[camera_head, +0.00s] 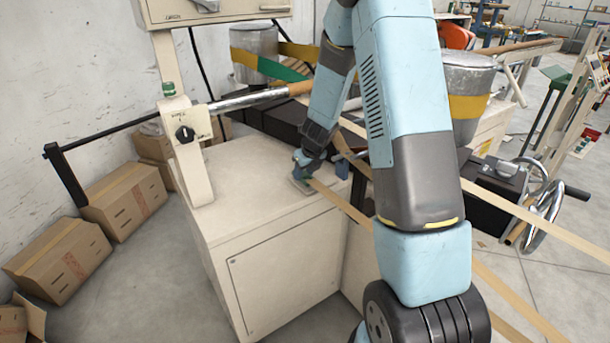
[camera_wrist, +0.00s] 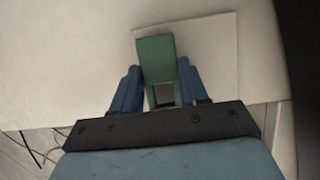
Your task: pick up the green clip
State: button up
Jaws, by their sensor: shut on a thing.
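The green clip (camera_wrist: 157,62) is in the middle of the wrist view, between the two blue fingers of my gripper (camera_wrist: 160,88). The fingers are shut on it. Its flat green top reaches past the fingertips over a pale square plate (camera_wrist: 212,45) on the cabinet top. I cannot tell whether the clip touches the plate. In the head view my gripper (camera_head: 302,177) points down at the cabinet top near its right edge, and the clip is too small and covered there to make out clearly.
The beige cabinet (camera_head: 285,270) carries a post with a black knob (camera_head: 185,134) and a metal bar (camera_head: 248,100) to the left of my arm. Tan strips (camera_head: 550,230) run across the right side. Cardboard boxes (camera_head: 125,200) stand on the floor at left.

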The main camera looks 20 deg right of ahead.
aim_at(304, 175)
notch_tip(304, 175, up, 9)
dwell(0.5)
jog(key=shift+f, duration=0.1)
dwell(0.4)
